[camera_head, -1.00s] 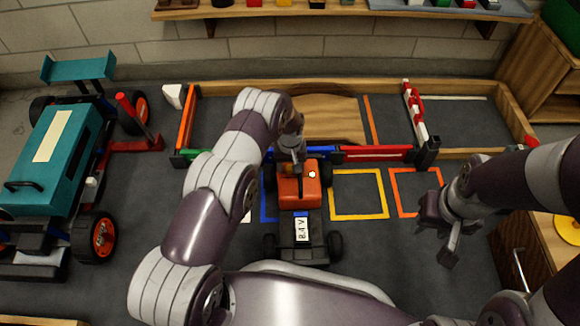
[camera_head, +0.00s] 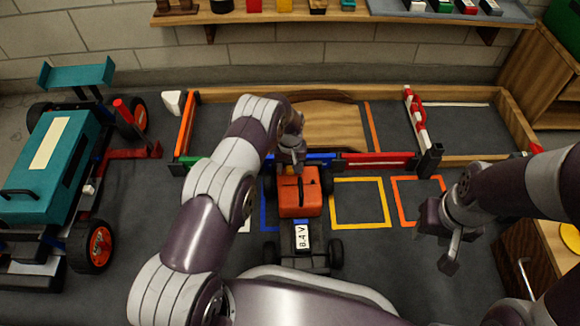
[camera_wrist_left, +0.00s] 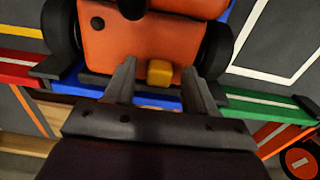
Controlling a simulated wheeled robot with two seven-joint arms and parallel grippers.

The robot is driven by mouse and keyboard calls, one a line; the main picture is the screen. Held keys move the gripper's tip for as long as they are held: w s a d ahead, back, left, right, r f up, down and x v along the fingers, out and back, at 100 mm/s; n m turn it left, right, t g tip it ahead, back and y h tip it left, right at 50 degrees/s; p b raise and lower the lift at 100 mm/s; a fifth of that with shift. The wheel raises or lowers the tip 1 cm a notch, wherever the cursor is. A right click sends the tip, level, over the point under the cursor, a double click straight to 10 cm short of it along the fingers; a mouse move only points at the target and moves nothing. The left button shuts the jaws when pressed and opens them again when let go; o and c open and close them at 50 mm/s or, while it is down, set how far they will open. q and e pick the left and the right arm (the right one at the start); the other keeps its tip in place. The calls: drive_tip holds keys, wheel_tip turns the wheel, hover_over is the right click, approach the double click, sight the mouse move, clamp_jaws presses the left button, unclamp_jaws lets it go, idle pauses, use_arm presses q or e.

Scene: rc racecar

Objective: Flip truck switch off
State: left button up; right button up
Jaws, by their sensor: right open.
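The orange truck (camera_head: 300,204) stands on the dark floor mat, with an 8.4 V label (camera_head: 303,237) on its black rear part. My left gripper (camera_head: 292,160) is at the truck's far end. In the left wrist view its two dark fingers (camera_wrist_left: 157,88) are apart, with nothing clamped between them. A small yellow block (camera_wrist_left: 159,72) on the truck's orange body (camera_wrist_left: 110,45) shows just past the fingertips, in line with the gap; I cannot tell whether they touch the body. A black knob (camera_wrist_left: 132,8) shows further up. My right gripper (camera_head: 450,235) hangs open and empty at the right.
A teal car (camera_head: 50,165) stands at the left beside a red jack (camera_head: 135,150). A blue and red rail (camera_head: 375,160) runs behind the truck. A wooden cabinet (camera_head: 555,255) stands at right.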

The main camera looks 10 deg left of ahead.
sight(290, 169)
use_arm(q)
wheel_tip(290, 169, up, 13)
drive_tip(key=p, duration=0.8)
drive_tip(key=shift+f, duration=0.15)
drive_tip(key=s+f+m+g, duration=0.1)
drive_tip(key=s, duration=0.4)
drive_tip(key=s+a+r+m+p, duration=0.1)
drive_tip(key=s+r+p, duration=0.3)
drive_tip(key=s+r, duration=0.55)
drive_tip(key=s+r+m+t+p, duration=0.1)
drive_tip(key=s+r+p, duration=0.35)
drive_tip(key=r, duration=0.85)
drive_tip(key=s+a+r+m+p, duration=0.1)
drive_tip(key=s+r+p, duration=0.2)
drive_tip(key=s+r, duration=0.7)
wheel_tip(290, 169, up, 42)
drive_tip(key=w+t+p, duration=0.1)
drive_tip(key=p, duration=3.7)
drive_tip(key=shift+w, duration=0.35)
